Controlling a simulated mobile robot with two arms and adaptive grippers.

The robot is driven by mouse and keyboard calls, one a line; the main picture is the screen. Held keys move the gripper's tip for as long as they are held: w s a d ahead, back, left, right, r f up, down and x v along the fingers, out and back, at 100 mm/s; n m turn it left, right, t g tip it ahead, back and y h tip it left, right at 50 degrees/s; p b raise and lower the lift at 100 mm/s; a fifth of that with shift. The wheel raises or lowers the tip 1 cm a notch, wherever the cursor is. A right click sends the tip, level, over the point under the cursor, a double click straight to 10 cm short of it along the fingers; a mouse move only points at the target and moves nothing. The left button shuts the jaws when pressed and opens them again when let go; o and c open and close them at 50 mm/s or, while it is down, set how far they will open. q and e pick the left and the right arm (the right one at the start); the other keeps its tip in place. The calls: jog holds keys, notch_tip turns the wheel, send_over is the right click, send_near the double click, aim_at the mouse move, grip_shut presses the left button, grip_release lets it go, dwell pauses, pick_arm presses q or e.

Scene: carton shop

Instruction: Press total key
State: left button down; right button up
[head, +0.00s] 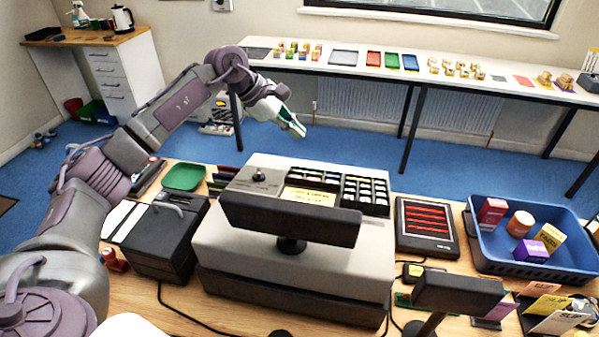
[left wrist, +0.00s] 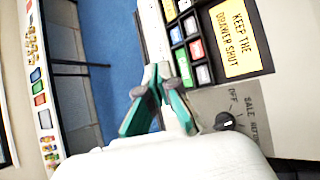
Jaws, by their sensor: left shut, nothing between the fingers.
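The cash register (head: 225,245) stands mid-counter with its back to the head view. Its dark key panel has a block of keys at the right (head: 365,190) and a row along the far edge (head: 318,175). Which key is the total key cannot be read. My left gripper (head: 298,130) is shut and empty, beyond the register's far edge and above it in the picture. In the left wrist view its green fingertips (left wrist: 158,72) meet beside several coloured keys (left wrist: 190,45), apparently not touching any. My right gripper is not in view.
A yellow "keep the drawer shut" label (left wrist: 238,38) and a mode knob (left wrist: 225,121) sit by the keys. The display (head: 290,218) rises at the register's near side. A card display (head: 425,228) and blue basket (head: 510,262) stand right.

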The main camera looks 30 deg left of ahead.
pick_arm(q)
jog(key=b, duration=0.5)
send_near(304, 174)
jog(key=x, duration=0.3)
jog(key=w+x, duration=0.1)
jog(key=x, duration=0.1)
jog(key=shift+w+r, duration=0.1)
jog(key=shift+r, duration=0.1)
jog(key=shift+f+b, duration=0.4)
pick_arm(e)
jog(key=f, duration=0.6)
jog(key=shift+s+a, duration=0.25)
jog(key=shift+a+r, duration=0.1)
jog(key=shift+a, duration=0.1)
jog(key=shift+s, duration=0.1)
pick_arm(q)
jog(key=shift+d+f+b, duration=0.1)
jog(key=shift+f+b, duration=0.25)
jog(key=shift+b, duration=0.1)
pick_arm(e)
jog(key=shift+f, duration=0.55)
